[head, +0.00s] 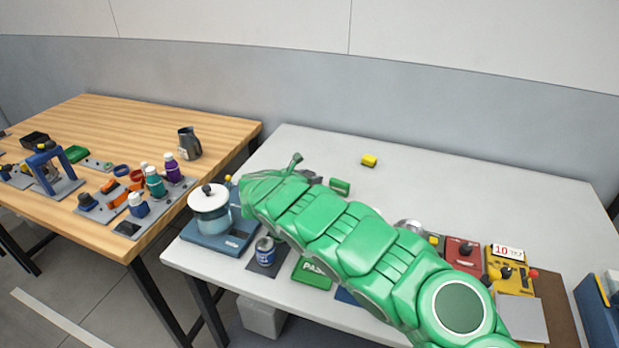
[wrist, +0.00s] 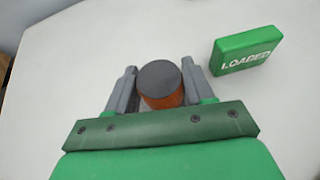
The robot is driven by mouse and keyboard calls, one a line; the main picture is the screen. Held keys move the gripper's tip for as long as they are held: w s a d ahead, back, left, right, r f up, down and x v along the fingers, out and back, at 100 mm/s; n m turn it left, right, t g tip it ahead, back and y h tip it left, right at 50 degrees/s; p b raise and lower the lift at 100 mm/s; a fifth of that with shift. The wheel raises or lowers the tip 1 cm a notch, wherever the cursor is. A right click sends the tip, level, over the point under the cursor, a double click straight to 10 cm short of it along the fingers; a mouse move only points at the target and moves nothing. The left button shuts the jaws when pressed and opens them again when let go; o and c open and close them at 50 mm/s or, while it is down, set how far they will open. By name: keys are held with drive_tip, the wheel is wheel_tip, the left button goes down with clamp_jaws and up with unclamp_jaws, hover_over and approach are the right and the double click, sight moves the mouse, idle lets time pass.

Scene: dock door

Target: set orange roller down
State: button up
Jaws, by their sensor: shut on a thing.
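The orange roller (wrist: 163,98) stands between the two grey fingers of my gripper (wrist: 159,70) in the wrist view. Its dark grey round top faces the camera and its orange side shows below. The fingers are shut on it, one on each side. The white table (wrist: 75,60) is beneath; I cannot tell whether the roller touches it. In the head view my green arm reaches over the white table (head: 430,180), and the roller is hidden there.
A white-lidded pot (head: 209,212), a blue can (head: 265,251) and a red box (head: 463,254) stand along the front. The table's back right is clear.

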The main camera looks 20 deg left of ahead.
drive_tip(key=shift+f, duration=0.5)
drive_tip(key=o, duration=1.2)
drive_tip(key=shift+v, duration=3.9)
